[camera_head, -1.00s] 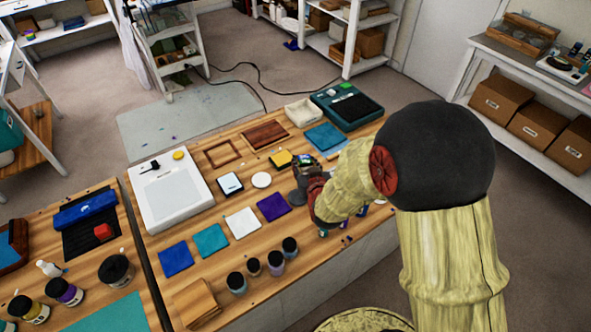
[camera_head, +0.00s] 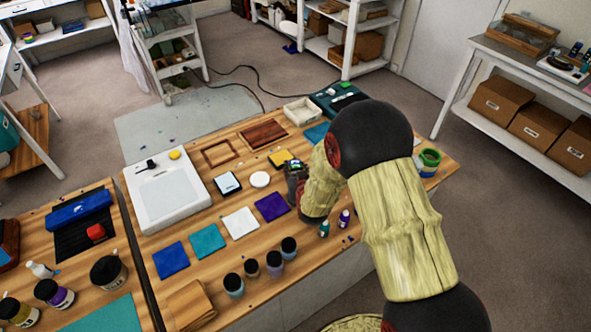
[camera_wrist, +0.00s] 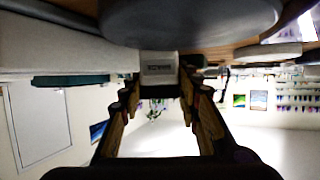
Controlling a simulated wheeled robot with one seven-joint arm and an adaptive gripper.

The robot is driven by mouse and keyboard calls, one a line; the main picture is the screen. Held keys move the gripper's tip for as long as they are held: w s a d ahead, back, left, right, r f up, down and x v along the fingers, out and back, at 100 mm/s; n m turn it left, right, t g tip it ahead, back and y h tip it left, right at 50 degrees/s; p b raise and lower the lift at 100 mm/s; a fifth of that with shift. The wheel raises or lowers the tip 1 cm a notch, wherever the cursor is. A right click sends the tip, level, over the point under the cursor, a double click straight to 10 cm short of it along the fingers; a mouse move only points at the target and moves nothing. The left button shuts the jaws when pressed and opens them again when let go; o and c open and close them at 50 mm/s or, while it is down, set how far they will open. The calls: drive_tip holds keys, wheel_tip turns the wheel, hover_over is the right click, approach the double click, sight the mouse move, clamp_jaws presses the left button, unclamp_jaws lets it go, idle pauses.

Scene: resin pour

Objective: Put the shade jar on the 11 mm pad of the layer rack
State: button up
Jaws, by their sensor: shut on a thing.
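My gripper (camera_head: 296,180) is low over the right middle of the wooden table, partly hidden by my arm. In the wrist view its two fingers (camera_wrist: 158,95) stand on either side of a pale block-like thing with a dark printed label (camera_wrist: 158,68), which I take to be the shade jar. The jar is hidden in the head view. A large dark grey rounded form (camera_wrist: 190,18) fills the top of the wrist view, close to the jar. I cannot make out the layer rack or read any 11 mm mark; flat blue (camera_head: 171,258), teal (camera_head: 207,240), white (camera_head: 240,223) and purple (camera_head: 271,206) squares lie in a row.
Several dark-lidded jars (camera_head: 274,264) stand along the front edge. Two small bottles (camera_head: 345,218) stand right of the gripper. A white disc (camera_head: 260,180), a small scale (camera_head: 228,184) and a yellow block (camera_head: 279,159) lie behind.

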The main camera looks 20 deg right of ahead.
drive_tip(key=shift+r, duration=0.1)
drive_tip(key=o, duration=1.2)
